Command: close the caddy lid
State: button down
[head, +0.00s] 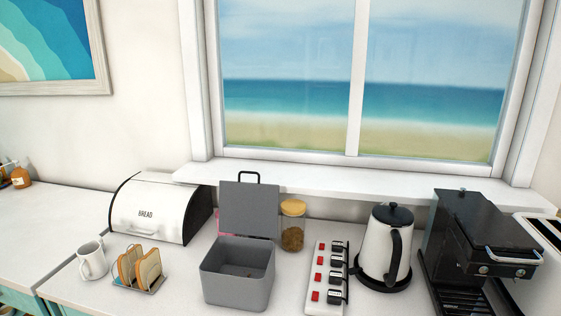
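The grey caddy (236,291) stands on the white counter in the head view, below the window. Its grey lid (248,208) is open and stands upright at the back of the box, with a black loop handle (249,174) on its upper edge. The caddy's inside shows from above and looks mostly empty; a small dark patch on its floor is too small to tell. My gripper is not in view.
A white bread bin (150,212), a mug (92,260) and a toast rack (139,271) stand left. A jar (292,226), a power strip (318,280), a kettle (378,250) and a coffee machine (470,245) stand right. The window sill (350,187) overhangs behind the lid.

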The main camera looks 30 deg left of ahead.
aim_at(247, 208)
jog(key=z, duration=1.8)
jog(key=k, duration=1.55)
jog(key=u, duration=1.5)
